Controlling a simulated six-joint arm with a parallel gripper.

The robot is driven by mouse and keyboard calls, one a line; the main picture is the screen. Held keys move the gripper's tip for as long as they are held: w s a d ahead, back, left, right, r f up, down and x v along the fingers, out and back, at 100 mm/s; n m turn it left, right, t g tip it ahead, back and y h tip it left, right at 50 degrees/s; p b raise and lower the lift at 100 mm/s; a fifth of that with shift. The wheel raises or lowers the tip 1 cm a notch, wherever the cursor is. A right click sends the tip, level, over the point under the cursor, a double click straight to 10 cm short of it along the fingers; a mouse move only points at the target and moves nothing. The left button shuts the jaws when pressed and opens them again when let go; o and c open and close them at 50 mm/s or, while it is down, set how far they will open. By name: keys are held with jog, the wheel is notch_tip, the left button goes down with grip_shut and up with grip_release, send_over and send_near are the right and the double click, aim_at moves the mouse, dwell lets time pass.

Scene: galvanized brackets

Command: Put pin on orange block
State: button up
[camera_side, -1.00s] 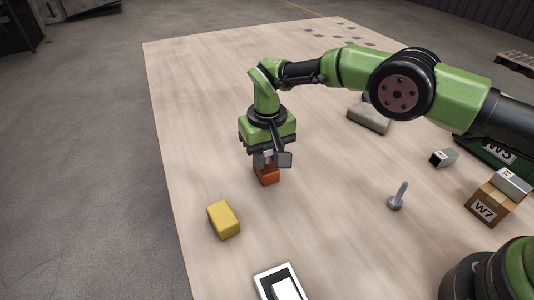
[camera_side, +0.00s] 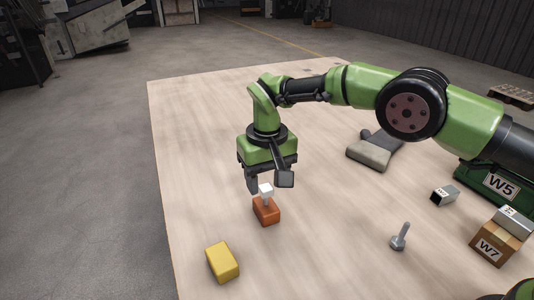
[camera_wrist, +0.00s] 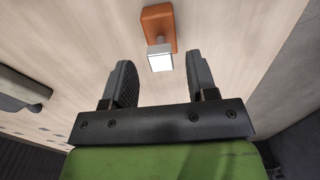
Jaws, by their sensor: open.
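The orange block (camera_side: 267,213) lies on the wooden table under my gripper (camera_side: 268,186). A small pin-like piece with a square white top (camera_side: 266,190) stands upright on the block. In the wrist view the piece (camera_wrist: 159,60) shows its bright square head and a short grey stem against the orange block (camera_wrist: 158,20). My gripper (camera_wrist: 158,70) is open, its two dark fingers apart on either side of the piece, and it holds nothing. The fingers appear just above the block and clear of the piece.
A yellow block (camera_side: 222,262) lies front left. A grey bolt-like piece (camera_side: 400,237) stands to the right. Further right are a W7 box (camera_side: 497,240), a small metal block (camera_side: 445,195) and a green W5 bin (camera_side: 495,183). A grey part (camera_side: 372,152) lies behind.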

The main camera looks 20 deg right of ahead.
notch_tip(320, 180, up, 8)
jog(key=shift+f, duration=0.25)
notch_tip(320, 180, up, 9)
jog(key=t, duration=0.1)
send_over(267, 189)
jog(key=s+d, duration=0.1)
jog(key=d, duration=0.3)
jog(key=s+d+r+m+t+y, duration=0.1)
jog(key=s+d+r+t+y, duration=0.1)
jog(key=s+d+r, duration=0.5)
jog(key=s+d+m+t, duration=0.1)
jog(key=s+d+t, duration=0.1)
jog(key=s, duration=0.7)
jog(key=s+d+m+t, duration=0.2)
jog(key=s+d, duration=0.1)
jog(key=s, duration=0.6)
jog(key=shift+s+d+f, duration=0.35)
jog(key=shift+s+f, duration=0.05)
